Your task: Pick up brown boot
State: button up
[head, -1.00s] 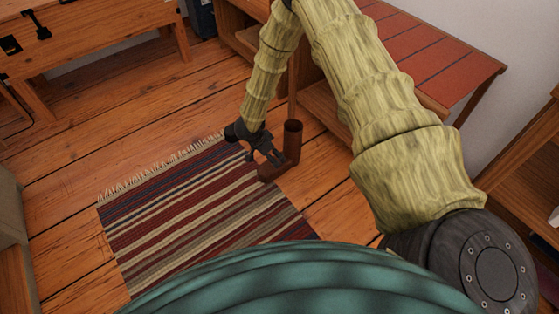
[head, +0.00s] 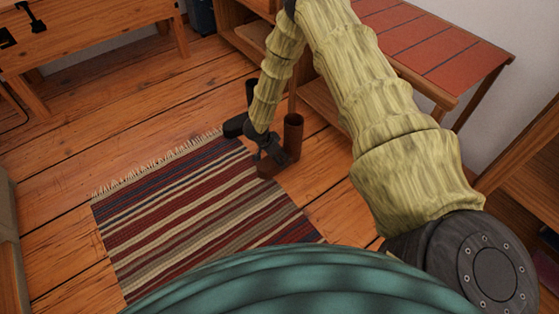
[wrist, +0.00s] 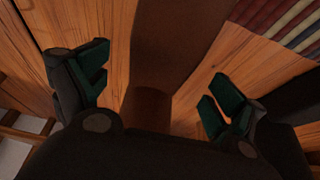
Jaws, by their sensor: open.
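The brown boot (head: 292,132) stands upright on the wooden floor at the corner of the striped rug, with its foot part towards the rug. My gripper (head: 273,158) is low beside the boot and partly covers its foot part in the head view. In the wrist view, the boot (wrist: 170,45) fills the middle, between the two spread fingers of my gripper (wrist: 155,93). Floor shows between the boot and each finger, so the fingers look apart from it. The boot's lower part is hidden by the gripper body in that view.
The striped rug (head: 190,215) lies flat to the left of the boot. A low table with a red top (head: 430,45) and a wooden shelf unit (head: 318,100) stand just behind and to the right. A wooden bench (head: 90,45) is at the upper left. Open floor (head: 190,105) lies between.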

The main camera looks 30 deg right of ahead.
aim_at(279, 156)
jog(key=b+x, duration=0.2)
jog(key=x, duration=0.1)
jog(key=shift+w+d+f, duration=0.1)
jog(key=shift+d+f, duration=0.1)
jog(key=shift+d, duration=0.05)
jog(key=shift+r, duration=0.1)
jog(key=c, duration=1.4)
